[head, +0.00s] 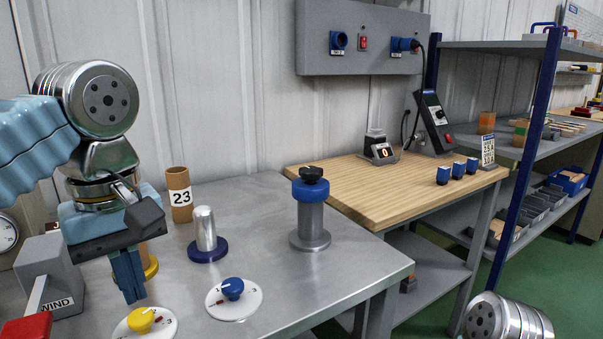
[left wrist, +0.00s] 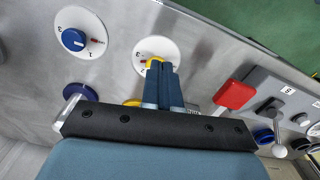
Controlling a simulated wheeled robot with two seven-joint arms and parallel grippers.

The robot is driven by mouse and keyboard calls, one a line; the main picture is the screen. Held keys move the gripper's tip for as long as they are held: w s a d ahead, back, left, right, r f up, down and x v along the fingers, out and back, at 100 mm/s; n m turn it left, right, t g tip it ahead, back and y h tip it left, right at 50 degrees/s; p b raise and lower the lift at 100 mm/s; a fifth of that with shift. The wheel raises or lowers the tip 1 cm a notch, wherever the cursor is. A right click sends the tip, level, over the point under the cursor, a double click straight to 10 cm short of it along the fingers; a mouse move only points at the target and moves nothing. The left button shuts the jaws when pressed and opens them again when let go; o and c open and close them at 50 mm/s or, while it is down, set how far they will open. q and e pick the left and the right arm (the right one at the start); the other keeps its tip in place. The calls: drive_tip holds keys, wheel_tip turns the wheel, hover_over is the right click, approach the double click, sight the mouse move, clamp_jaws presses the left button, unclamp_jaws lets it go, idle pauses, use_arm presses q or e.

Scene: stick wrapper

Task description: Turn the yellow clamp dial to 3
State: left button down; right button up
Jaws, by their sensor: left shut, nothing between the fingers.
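The yellow clamp dial (head: 141,320) is a yellow knob on a round white numbered plate at the bottom of the head view. A 3 shows at the plate's right side. The number the knob points to cannot be read surely. My left gripper (head: 131,290) is shut and empty, pointing down just above and behind the dial. In the left wrist view its fingertips (left wrist: 163,68) overlap the yellow knob (left wrist: 153,62) and hide part of it. Whether they touch it I cannot tell. My right gripper is not in view.
A blue dial (head: 232,288) is to the right. Behind it stand a metal cylinder on a blue base (head: 207,235) and a blue-collared post (head: 311,210). A grey WIND box with a red-handled lever (head: 50,280) is at the left. A cardboard tube marked 23 (head: 179,195) stands behind.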

sight(145, 319)
use_arm(q)
drive_tip(key=f+m+b, duration=0.1)
drive_tip(key=f+b, duration=0.1)
drive_tip(key=f, duration=0.1)
drive_tip(key=f+m+b, duration=0.1)
drive_tip(key=f+b, duration=0.2)
drive_tip(key=f, duration=0.1)
drive_tip(key=shift+w, duration=0.2)
drive_tip(key=shift+r, duration=0.1)
drive_tip(key=shift+a+r, duration=0.1)
idle(0.6)
